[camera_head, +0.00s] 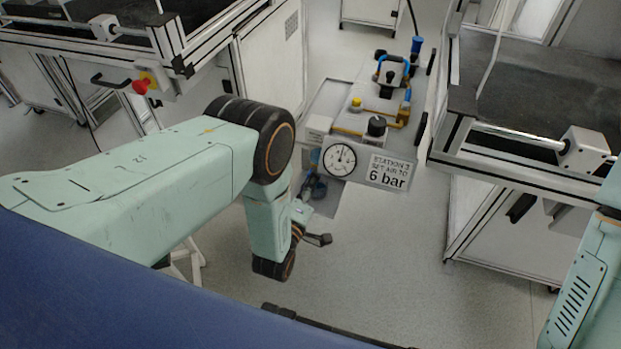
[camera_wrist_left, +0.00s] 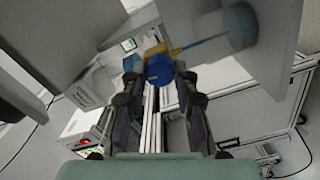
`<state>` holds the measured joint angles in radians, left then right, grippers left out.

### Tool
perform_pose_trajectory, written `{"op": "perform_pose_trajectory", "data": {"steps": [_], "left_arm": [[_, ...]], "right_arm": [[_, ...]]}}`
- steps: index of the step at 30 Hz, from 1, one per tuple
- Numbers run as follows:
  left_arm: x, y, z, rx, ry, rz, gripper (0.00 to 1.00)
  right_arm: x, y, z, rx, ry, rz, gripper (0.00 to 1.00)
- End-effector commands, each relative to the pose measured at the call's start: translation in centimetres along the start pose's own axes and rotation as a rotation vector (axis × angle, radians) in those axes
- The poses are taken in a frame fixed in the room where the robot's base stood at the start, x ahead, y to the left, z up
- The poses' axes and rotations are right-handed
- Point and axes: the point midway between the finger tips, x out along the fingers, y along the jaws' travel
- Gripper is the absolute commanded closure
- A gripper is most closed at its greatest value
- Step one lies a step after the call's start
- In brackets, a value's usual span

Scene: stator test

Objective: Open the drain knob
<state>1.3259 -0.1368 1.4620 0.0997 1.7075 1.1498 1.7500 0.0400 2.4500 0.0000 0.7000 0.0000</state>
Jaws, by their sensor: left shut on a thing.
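A round blue knob (camera_wrist_left: 159,68), which I take to be the drain knob, sits below a clear bowl with a yellow-orange part in the left wrist view. My left gripper (camera_wrist_left: 158,84) has its two dark fingers on either side of the knob, shut on it at the fingertips. In the head view my left arm reaches down beside the station, and its gripper (camera_head: 305,212) is mostly hidden behind my wrist. Blue parts show beneath the station's gauge panel there, but the knob cannot be made out clearly. My right gripper is out of view.
The station panel carries a round gauge (camera_head: 339,160) and a "6 bar" sign (camera_head: 388,171). A black knob (camera_head: 376,126) and a yellow button (camera_head: 356,102) are on top. A dark-topped bench (camera_head: 540,85) stands right, another bench upper left with a red button (camera_head: 139,86).

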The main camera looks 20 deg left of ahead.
Motion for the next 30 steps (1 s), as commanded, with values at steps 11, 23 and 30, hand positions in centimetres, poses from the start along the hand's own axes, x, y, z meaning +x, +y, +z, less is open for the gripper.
{"op": "perform_pose_trajectory", "data": {"steps": [11, 23, 30], "left_arm": [[-0.07, -0.06, 0.08, -0.127, -0.003, -0.002, 1.0], [-0.06, -0.09, 0.1, -0.14, -0.003, -0.002, 1.0], [-0.05, -0.07, 0.09, -0.14, -0.002, -0.002, 0.59]], "right_arm": [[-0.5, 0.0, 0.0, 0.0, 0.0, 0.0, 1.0], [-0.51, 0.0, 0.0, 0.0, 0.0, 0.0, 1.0], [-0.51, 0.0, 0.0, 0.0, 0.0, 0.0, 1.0]]}}
